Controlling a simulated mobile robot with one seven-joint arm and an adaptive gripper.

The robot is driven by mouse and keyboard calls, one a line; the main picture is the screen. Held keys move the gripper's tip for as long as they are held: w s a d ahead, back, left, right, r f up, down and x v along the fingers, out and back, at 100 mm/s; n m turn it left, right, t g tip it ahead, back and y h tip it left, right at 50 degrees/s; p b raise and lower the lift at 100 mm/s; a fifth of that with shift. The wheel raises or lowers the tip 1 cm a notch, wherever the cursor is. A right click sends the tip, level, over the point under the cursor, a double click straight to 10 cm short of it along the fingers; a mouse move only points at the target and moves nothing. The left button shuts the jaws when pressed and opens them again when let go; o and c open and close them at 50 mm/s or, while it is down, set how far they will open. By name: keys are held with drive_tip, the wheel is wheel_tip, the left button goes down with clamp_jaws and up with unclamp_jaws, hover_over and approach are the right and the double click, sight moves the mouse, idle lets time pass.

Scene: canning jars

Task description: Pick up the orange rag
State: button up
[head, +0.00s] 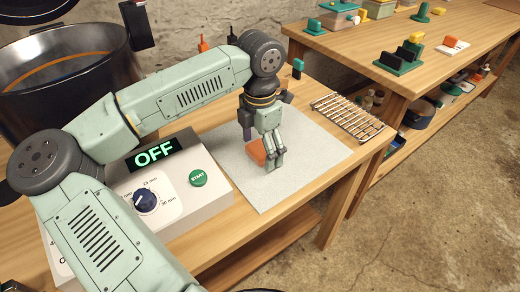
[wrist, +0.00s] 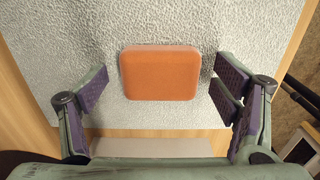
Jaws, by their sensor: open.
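The orange rag (wrist: 160,73) is a thick rounded rectangular block in the wrist view. It lies on the grey textured mat (wrist: 210,18). In the head view the orange rag (head: 257,151) shows partly, with my gripper in front of it. My gripper (wrist: 157,98) is open, with one finger at the left and one at the right of the rag. Gaps show between the rag and both fingers. In the head view my gripper (head: 272,165) points down over the mat. I cannot tell its exact height above the mat.
A control box (head: 180,209) with an OFF display and green START button stands left of the mat. A wire rack (head: 347,115) lies at the right. A big dark pot (head: 70,97) stands at the back left. The mat's front part is clear.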

drive_tip(key=shift+c, duration=0.4)
drive_tip(key=c, duration=0.9)
drive_tip(key=shift+r, duration=0.2)
drive_tip(key=shift+c, duration=0.2)
wheel_tip(320, 180, up, 28)
drive_tip(key=p, duration=0.1)
drive_tip(key=shift+f, duration=0.15)
